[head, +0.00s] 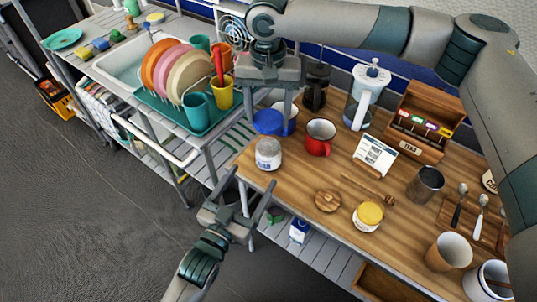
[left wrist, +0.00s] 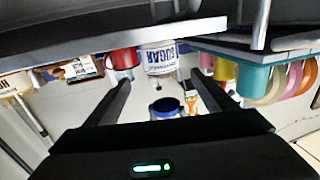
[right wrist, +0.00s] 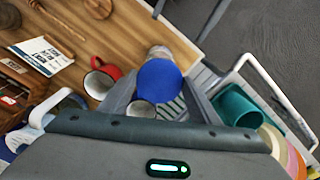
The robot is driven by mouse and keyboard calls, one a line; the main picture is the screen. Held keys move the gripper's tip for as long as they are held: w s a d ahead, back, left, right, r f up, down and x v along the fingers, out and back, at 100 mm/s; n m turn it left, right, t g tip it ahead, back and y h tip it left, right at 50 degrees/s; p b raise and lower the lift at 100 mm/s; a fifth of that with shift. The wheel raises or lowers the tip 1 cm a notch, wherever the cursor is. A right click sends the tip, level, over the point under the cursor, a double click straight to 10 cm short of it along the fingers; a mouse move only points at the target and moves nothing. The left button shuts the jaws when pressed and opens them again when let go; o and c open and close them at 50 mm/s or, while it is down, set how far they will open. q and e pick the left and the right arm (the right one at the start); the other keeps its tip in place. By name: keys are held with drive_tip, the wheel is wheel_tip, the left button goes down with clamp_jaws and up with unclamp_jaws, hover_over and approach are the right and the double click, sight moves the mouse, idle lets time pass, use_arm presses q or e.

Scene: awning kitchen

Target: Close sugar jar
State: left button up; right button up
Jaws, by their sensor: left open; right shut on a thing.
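The sugar jar (head: 268,155) stands upright near the left end of the wooden counter, without a lid on it. Its SUGAR label shows upside down in the left wrist view (left wrist: 158,57). My right gripper (head: 269,114) points down and is shut on the round blue lid (head: 267,123), held above and slightly behind the jar in the head view. In the right wrist view the lid (right wrist: 160,80) sits between the fingers and partly covers the jar (right wrist: 160,53). My left gripper (head: 246,190) is open and empty, off the counter's front edge, below the jar's level in the picture.
A wooden lid (head: 328,200) and a yellow-lidded jar (head: 369,215) lie further right. A dish rack (head: 188,117) stands left across a gap.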

sight(268, 136)
use_arm(q)
drive_tip(key=x, duration=1.1)
drive_tip(key=shift+w+d+f, duration=0.1)
drive_tip(key=shift+w, duration=0.15)
drive_tip(key=c, duration=1.6)
use_arm(e)
drive_tip(key=shift+f, duration=2.5)
drive_tip(key=shift+f, duration=0.15)
drive_tip(key=shift+f, duration=0.75)
drive_tip(key=shift+f, duration=0.55)
